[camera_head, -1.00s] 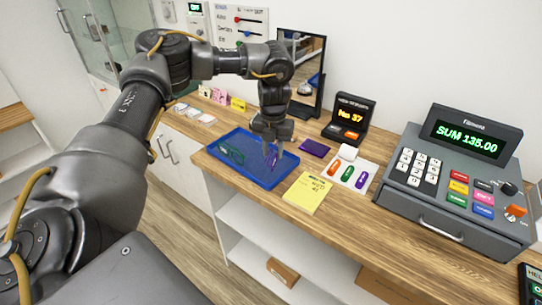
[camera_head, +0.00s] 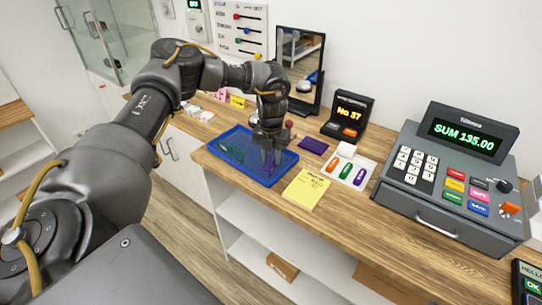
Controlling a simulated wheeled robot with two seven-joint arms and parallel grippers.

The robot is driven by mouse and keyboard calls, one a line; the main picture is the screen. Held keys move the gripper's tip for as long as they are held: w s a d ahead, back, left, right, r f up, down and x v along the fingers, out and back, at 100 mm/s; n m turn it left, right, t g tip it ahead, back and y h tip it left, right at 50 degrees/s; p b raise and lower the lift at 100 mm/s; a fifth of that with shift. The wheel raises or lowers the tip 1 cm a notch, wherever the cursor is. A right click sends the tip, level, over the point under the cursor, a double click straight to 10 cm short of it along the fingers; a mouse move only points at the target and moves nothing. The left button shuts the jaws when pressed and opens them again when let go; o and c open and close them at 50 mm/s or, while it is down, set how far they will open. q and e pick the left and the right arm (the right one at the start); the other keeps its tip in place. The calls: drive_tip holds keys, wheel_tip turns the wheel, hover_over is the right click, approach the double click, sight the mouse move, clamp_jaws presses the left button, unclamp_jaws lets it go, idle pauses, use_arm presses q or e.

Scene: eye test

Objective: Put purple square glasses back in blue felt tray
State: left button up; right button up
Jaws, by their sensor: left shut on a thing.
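The blue felt tray (camera_head: 222,167) lies on the wooden counter, left of the yellow notepad. My left gripper (camera_head: 269,161) points down over the tray's right part, shut on the purple glasses (camera_head: 269,166), which show only as a small purple shape at the fingertips. I cannot tell whether the glasses touch the tray floor. Green glasses (camera_head: 230,154) lie in the tray's left part. My right gripper is not in view.
A yellow notepad (camera_head: 306,188), a dark purple cloth (camera_head: 314,145) and a card with coloured tags (camera_head: 349,172) lie right of the tray. A small reddish knob (camera_head: 289,125) shows behind my gripper.

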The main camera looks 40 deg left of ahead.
sight(272, 155)
use_arm(q)
drive_tip(key=shift+f, duration=0.15)
drive_tip(key=o, duration=0.9)
drive_tip(key=shift+o, duration=0.2)
wheel_tip(272, 155, up, 12)
drive_tip(key=b, duration=0.1)
drive_tip(key=shift+r, duration=0.2)
drive_tip(key=shift+s+f, duration=0.1)
